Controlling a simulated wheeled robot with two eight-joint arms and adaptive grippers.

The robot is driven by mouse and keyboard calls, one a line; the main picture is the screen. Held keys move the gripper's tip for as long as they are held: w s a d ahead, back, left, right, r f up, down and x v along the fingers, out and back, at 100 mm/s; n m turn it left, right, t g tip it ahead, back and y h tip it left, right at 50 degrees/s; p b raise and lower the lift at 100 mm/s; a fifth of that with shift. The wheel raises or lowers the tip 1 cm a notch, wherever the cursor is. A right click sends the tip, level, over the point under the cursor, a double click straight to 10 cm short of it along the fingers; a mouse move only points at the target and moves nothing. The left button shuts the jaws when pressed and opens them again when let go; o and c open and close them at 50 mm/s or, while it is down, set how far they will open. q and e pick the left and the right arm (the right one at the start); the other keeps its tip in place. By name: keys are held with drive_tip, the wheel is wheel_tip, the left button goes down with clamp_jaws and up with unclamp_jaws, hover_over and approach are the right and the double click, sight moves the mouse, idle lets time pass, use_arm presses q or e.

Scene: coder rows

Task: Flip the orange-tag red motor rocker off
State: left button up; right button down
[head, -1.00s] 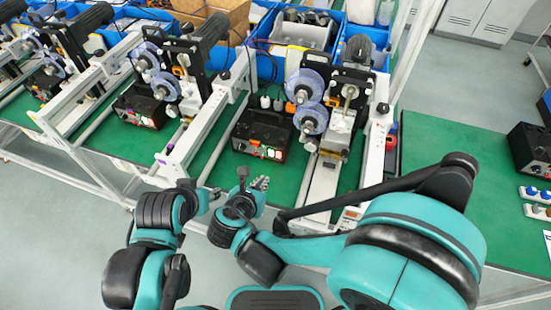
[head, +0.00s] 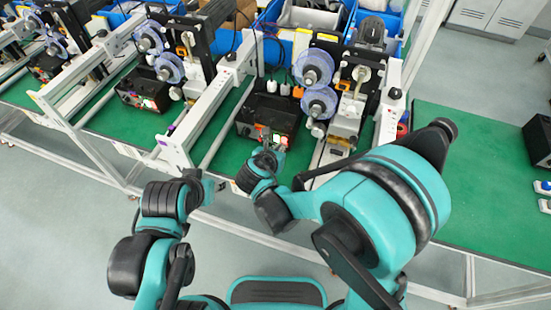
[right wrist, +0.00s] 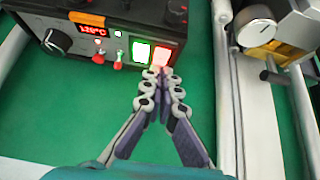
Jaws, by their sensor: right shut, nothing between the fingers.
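The black control box (head: 262,112) stands on the green bench at centre in the head view. Its front panel (right wrist: 110,38) fills the top of the right wrist view, with an orange tag (right wrist: 87,18). The red rocker (right wrist: 166,56) is lit pale red, right of the lit green rocker (right wrist: 140,50). My right gripper (right wrist: 159,74) is shut and empty, its tips at the red rocker's lower edge; I cannot tell whether they touch. In the head view the right gripper (head: 268,150) is just before the panel. My left gripper (head: 200,178) is small and partly hidden, in front of the bench edge.
A black knob (right wrist: 56,42), a red display (right wrist: 93,30) and small red toggles (right wrist: 118,60) sit left of the rockers. A white rail (right wrist: 224,90) runs right of the gripper. Another similar box (head: 143,90) stands further left in the head view.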

drive_tip(key=shift+w+d+r, duration=0.1)
drive_tip(key=shift+w, duration=0.35)
drive_tip(key=shift+w+d+r+g+p, duration=0.15)
drive_tip(key=shift+w+r+g+p, duration=0.25)
drive_tip(key=shift+p, duration=0.45)
drive_tip(key=shift+f, duration=0.25)
drive_tip(key=shift+s+r+p, duration=0.1)
drive_tip(key=shift+r+p, duration=0.25)
drive_tip(key=shift+r, duration=0.5)
